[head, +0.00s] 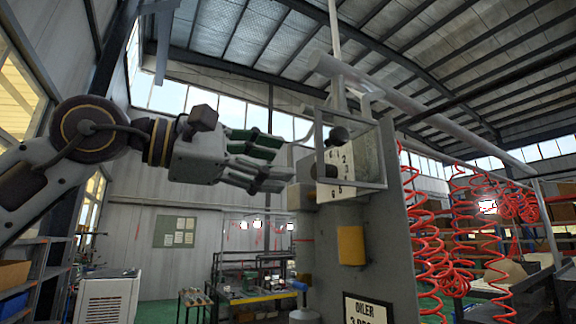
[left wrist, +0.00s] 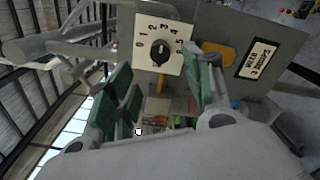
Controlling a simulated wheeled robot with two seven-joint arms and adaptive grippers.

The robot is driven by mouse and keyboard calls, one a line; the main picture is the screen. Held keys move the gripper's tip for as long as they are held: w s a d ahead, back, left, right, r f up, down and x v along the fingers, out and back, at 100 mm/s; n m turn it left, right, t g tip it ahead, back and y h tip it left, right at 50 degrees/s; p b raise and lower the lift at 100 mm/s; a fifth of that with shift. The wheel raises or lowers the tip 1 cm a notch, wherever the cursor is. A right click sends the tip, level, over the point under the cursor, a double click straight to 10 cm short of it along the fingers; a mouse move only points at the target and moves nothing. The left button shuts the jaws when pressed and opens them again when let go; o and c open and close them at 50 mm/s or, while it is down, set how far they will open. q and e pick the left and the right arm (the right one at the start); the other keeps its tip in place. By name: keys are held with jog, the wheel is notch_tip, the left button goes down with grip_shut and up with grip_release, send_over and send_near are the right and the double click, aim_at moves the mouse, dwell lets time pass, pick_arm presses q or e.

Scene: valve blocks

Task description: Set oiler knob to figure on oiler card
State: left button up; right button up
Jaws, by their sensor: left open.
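In the head view the dial plate (head: 346,188) faces my left gripper, partly behind a grey frame. The oiler card (head: 365,308) reads "OILER 3 DROPS", cut off below; it also shows in the left wrist view (left wrist: 258,58). My left gripper (head: 268,162) is open and empty, left of the dial and apart from it. My right gripper is out of view.
A grey panel (head: 385,235) carries the dial, a yellow block (head: 351,245) and the card. A dark ball (head: 338,135) and pale pipes stand close above the dial. Red coiled hoses (head: 425,240) hang to the right.

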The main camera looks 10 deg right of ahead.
pick_arm(q)
jog(key=v, duration=0.3)
jog(key=shift+d, duration=0.1)
dwell(0.8)
